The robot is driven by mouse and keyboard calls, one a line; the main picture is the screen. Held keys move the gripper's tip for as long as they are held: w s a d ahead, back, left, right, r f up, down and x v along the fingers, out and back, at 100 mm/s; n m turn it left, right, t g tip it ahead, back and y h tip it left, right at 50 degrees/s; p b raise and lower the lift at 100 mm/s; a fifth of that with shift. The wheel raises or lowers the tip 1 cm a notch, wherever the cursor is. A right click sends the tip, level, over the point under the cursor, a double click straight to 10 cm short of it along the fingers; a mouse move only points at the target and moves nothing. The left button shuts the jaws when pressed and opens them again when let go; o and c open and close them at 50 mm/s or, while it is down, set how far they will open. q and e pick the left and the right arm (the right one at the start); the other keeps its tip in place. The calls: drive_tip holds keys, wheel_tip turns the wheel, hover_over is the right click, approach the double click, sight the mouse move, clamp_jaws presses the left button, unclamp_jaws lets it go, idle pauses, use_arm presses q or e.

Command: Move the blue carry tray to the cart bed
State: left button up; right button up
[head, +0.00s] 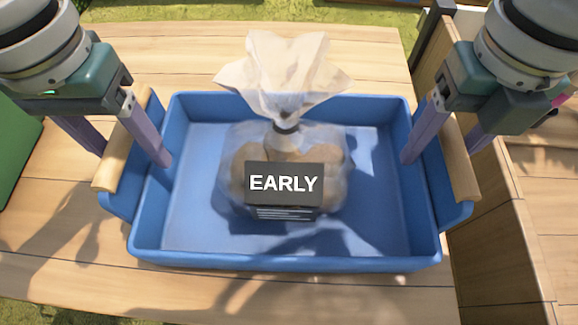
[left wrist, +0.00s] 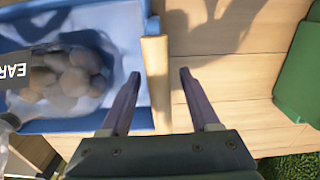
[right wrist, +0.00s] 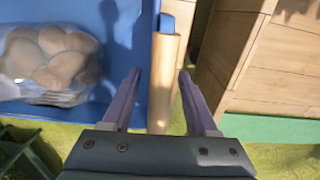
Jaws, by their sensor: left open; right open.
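The blue carry tray (head: 290,262) sits on a wooden plank table. It has a wooden handle on each short side. A clear bag (head: 240,150) of round brown items, tied at the neck and labelled "EARLY", stands in it. My left gripper (head: 133,155) is open with its fingers either side of the left handle (head: 125,140); that handle also lies between the fingers in the left wrist view (left wrist: 156,85). My right gripper (head: 440,155) is open with its fingers either side of the right handle (head: 462,160); the right wrist view shows the handle (right wrist: 163,80) between its fingers too.
A wooden-sided box or cart (head: 500,230) stands close along the right of the tray. A green object (head: 18,150) is at the left edge. Bare table (head: 200,45) lies behind the tray, and grass shows beyond the table.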

use_arm(q)
clamp_jaws()
use_arm(e)
clamp_jaws()
idle(1.2)
